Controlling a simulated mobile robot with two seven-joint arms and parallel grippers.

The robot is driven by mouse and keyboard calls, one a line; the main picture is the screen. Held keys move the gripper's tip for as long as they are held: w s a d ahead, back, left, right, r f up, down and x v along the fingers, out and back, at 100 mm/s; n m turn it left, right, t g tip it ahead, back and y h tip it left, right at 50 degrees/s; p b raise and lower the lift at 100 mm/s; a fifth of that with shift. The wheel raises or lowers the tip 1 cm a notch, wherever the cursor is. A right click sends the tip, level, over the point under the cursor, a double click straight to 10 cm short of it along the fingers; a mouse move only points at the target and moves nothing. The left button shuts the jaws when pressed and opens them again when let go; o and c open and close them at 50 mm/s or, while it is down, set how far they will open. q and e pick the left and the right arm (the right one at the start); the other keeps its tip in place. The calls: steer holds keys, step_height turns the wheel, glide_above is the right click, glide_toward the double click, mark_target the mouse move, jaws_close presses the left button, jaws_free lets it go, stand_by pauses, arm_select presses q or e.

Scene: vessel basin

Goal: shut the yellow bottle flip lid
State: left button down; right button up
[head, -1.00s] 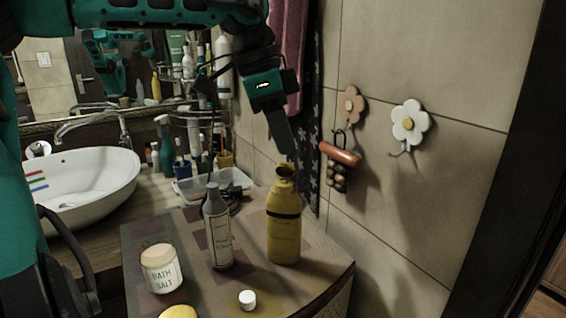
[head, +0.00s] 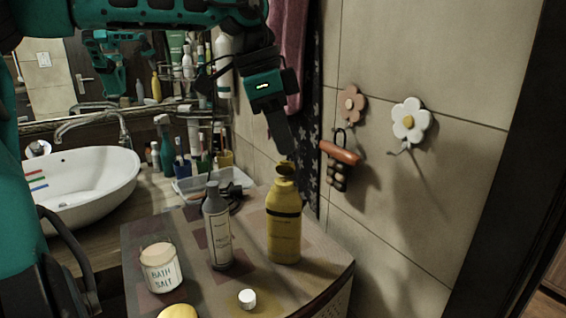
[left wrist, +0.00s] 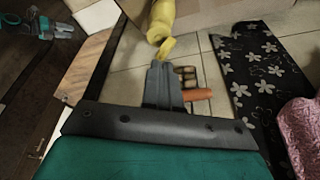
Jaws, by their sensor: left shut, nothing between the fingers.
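The yellow bottle (head: 284,228) stands upright near the right edge of the counter. Its flip lid (head: 286,169) shows at the top and appears raised from the neck. My left gripper (head: 287,155) comes down from above with its fingers shut and empty, its tips right at the lid. In the left wrist view the yellow bottle (left wrist: 162,18) is at the top, with the lid (left wrist: 167,47) standing out just ahead of the shut fingertips (left wrist: 160,66). I cannot tell whether the fingers touch the lid. My right gripper is not in view.
A grey bottle (head: 217,228), a bath salt jar (head: 160,268) and a small white cap (head: 247,299) stand on the counter left of the yellow bottle. A tiled wall with flower hooks (head: 410,122) is close on the right. A basin (head: 85,188) is at the left.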

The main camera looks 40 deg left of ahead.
mark_target(285, 162)
arm_select(q)
steer(key=shift+f+b, duration=1.2)
steer(key=shift+f, duration=0.35)
steer(key=shift+r, duration=0.15)
step_height(285, 162, up, 2)
steer(key=shift+r+p, duration=0.25)
steer(key=shift+p, duration=0.85)
steer(key=shift+r+p, duration=2.1)
steer(key=shift+r, duration=0.65)
steer(key=shift+s+d+f, duration=0.1)
